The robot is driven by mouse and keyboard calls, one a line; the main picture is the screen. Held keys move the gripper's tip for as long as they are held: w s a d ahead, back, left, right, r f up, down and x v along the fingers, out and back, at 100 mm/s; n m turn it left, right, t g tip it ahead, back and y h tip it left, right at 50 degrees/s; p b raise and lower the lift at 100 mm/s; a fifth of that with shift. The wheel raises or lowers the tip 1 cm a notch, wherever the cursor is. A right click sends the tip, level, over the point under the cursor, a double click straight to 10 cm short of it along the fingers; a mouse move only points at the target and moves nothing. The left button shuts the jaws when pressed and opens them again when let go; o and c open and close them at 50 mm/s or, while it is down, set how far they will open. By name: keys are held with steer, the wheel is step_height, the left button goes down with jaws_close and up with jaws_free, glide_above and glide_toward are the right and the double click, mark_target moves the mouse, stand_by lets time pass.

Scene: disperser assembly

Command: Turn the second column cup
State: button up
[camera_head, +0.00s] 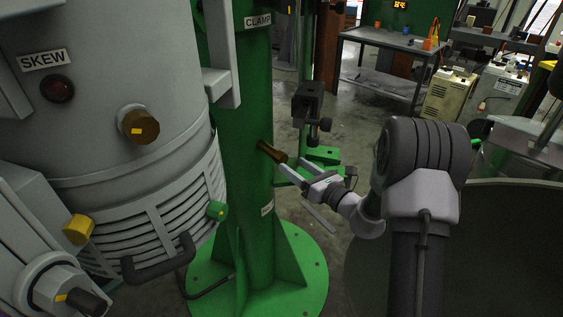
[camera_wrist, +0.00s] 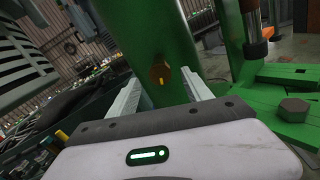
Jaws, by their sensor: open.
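A brown cup (camera_head: 272,152) sticks out of the side of the green column (camera_head: 246,120). In the wrist view the cup (camera_wrist: 160,74) shows nearly end-on, with a small yellow mark on its face. My gripper (camera_head: 282,174) is beside the cup's outer end in the head view. In the wrist view my gripper (camera_wrist: 162,86) has its two fingers spread apart, one on each side of the cup. Gaps show between the fingers and the cup, and nothing is held. Which cup counts as the second one is not marked.
A grey machine body (camera_head: 150,80) stands left of the column, with another brown knob (camera_head: 139,126), a yellow knob (camera_head: 79,229) and a green knob (camera_head: 217,210). A black clamp part (camera_head: 309,102) and green plates (camera_wrist: 290,105) are right of the column. A workbench (camera_head: 390,52) stands behind.

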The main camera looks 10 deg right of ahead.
mark_target(284, 159)
steer(key=b+x, duration=0.1)
steer(key=x, duration=0.5)
jaws_close()
